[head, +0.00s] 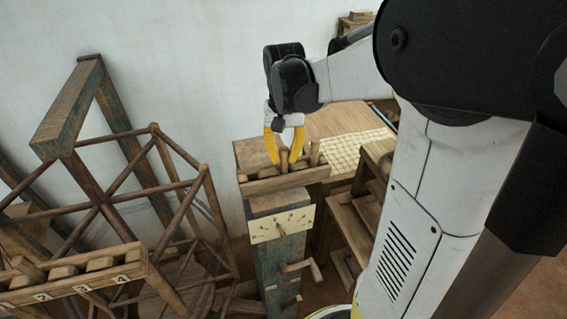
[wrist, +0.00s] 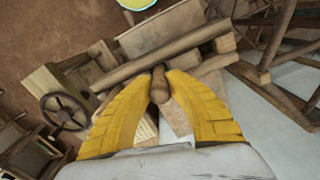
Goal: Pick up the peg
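The peg (wrist: 159,88) is a short brown wooden stick. It stands upright at the wooden rack on top of the post, and it also shows in the head view (head: 284,160). My gripper (head: 284,161) points down over the rack, with its two yellow fingers on either side of the peg. In the wrist view my gripper (wrist: 160,76) has its fingertips close against both sides of the peg, and it looks shut on it. The peg's lower end is hidden by the front rail of the rack (head: 285,184).
Wooden blocks stand in the rack around the fingers. Below is a post (head: 283,262) with a pale plate (head: 281,224) and side pegs. A wooden frame (head: 165,190) and a numbered rail (head: 75,284) are at left. Woven cloth (head: 352,150) and a bench lie right.

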